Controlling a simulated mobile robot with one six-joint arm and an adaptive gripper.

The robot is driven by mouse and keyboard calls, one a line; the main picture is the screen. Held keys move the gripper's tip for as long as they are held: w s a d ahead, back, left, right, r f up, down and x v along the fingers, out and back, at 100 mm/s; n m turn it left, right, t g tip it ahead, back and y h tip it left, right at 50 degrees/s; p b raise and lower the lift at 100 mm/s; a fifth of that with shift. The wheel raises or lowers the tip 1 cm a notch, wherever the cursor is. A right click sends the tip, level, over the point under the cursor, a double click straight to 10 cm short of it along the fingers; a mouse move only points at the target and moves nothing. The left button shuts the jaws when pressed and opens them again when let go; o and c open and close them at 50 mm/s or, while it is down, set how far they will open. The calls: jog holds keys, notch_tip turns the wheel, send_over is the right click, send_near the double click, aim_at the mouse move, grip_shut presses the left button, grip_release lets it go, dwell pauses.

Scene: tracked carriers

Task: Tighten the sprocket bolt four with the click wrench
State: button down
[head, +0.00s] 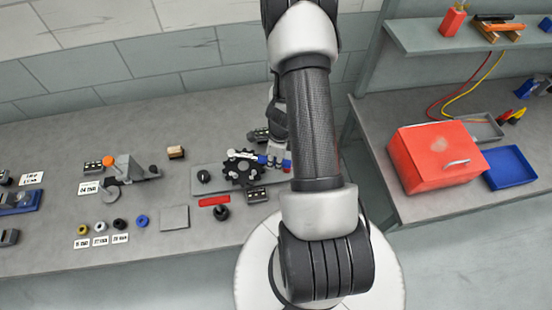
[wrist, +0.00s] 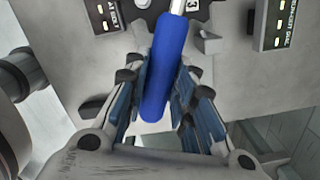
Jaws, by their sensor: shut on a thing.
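My gripper (wrist: 158,95) is shut on the blue handle of the click wrench (wrist: 165,60). The wrench's steel shaft runs up out of the top of the wrist view, so its head is hidden there. The dark toothed sprocket (head: 242,168) stands on a grey plate in the head view, and its edge (wrist: 148,14) shows at the top of the wrist view, beside a label reading 3. The wrench (head: 273,161) lies across the sprocket's right side in the head view. I cannot tell which bolt, if any, the wrench head sits on.
Label blocks (wrist: 103,15) flank the sprocket in the wrist view. A red strip (head: 214,201) and a black knob (head: 221,213) lie in front. A grey fixture (head: 132,169) and several coloured rings are left. A red toolbox (head: 432,160) and blue tray (head: 509,167) stand on the right bench.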

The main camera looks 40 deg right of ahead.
jog(key=shift+s+a+f+m+b, duration=0.1)
jog(key=shift+s+a+m+b, duration=0.3)
jog(key=shift+b, duration=0.45)
jog(key=shift+a, duration=0.3)
jog(key=shift+s+a+m+b, duration=0.3)
jog(key=shift+a+m+b, duration=0.35)
jog(key=shift+b, duration=0.2)
jog(key=shift+w+d+n+p, duration=0.15)
jog(key=shift+d+n+p, duration=0.1)
jog(key=shift+d+p, duration=0.15)
jog(key=shift+r, duration=0.25)
